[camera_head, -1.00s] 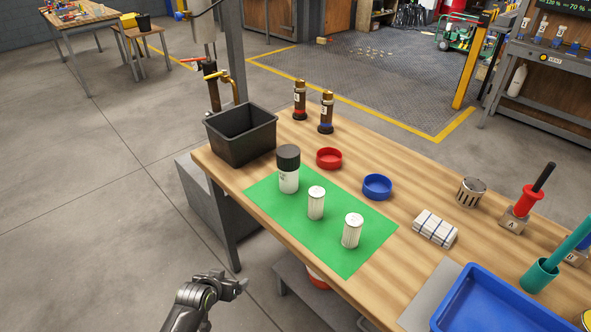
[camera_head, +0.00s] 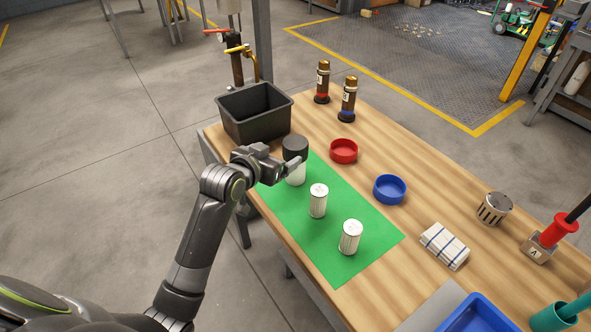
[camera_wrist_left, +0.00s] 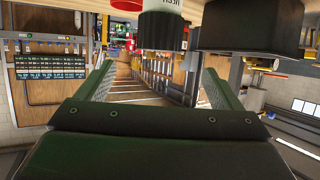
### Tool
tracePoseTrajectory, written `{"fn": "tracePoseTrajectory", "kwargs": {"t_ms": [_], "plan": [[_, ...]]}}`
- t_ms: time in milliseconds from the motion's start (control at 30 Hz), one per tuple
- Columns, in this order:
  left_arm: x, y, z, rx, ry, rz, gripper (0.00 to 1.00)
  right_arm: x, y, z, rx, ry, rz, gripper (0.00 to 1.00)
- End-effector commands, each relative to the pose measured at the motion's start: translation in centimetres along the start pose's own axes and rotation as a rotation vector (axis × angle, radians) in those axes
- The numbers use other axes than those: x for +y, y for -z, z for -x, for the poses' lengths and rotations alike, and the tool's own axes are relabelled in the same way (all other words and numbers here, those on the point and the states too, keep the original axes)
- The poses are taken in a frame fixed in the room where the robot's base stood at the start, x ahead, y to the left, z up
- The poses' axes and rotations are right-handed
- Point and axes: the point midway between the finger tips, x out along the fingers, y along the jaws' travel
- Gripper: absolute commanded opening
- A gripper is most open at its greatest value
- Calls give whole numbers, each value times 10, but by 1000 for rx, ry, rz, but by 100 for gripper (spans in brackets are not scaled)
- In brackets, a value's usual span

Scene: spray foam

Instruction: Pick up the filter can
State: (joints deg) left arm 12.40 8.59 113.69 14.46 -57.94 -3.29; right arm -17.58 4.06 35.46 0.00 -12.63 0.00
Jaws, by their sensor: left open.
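A white can with a black lid (camera_head: 295,148) stands upright at the far left end of the green mat (camera_head: 335,265). Two white ribbed filters (camera_head: 318,200) stand on the mat nearer to me. My left gripper (camera_head: 290,165) is open and empty, in front of the can in the head view and hiding part of its body; whether it touches cannot be told. In the left wrist view, the can (camera_wrist_left: 160,28) shows upside down at the top, between the directions of the two spread fingers (camera_wrist_left: 155,88) and not enclosed by them. My right gripper is out of view.
A black bin (camera_head: 256,127) stands just behind the can. A red dish (camera_head: 343,150) and blue dish (camera_head: 390,188) sit right of the mat. Two brown bottles (camera_head: 348,100) stand at the back. A folded cloth (camera_head: 444,245) and slotted metal can (camera_head: 494,208) are farther right.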

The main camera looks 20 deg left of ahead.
Motion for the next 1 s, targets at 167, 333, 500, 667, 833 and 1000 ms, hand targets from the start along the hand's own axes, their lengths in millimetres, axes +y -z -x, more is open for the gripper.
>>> {"fn": "tracePoseTrajectory", "kwargs": {"t_ms": [167,333,500,667,833,1000], "plan": [[0,1,-28,-1,-1,1,87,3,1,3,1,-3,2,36],[0,1,-53,-1,-1,0,87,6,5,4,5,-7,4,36],[0,0,-69,-2,-1,0,87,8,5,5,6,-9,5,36],[0,0,-75,0,0,0,87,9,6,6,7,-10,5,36],[1,1,-86,-1,-1,1,87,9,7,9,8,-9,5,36],[1,2,-106,-1,0,0,87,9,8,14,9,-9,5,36]]}}
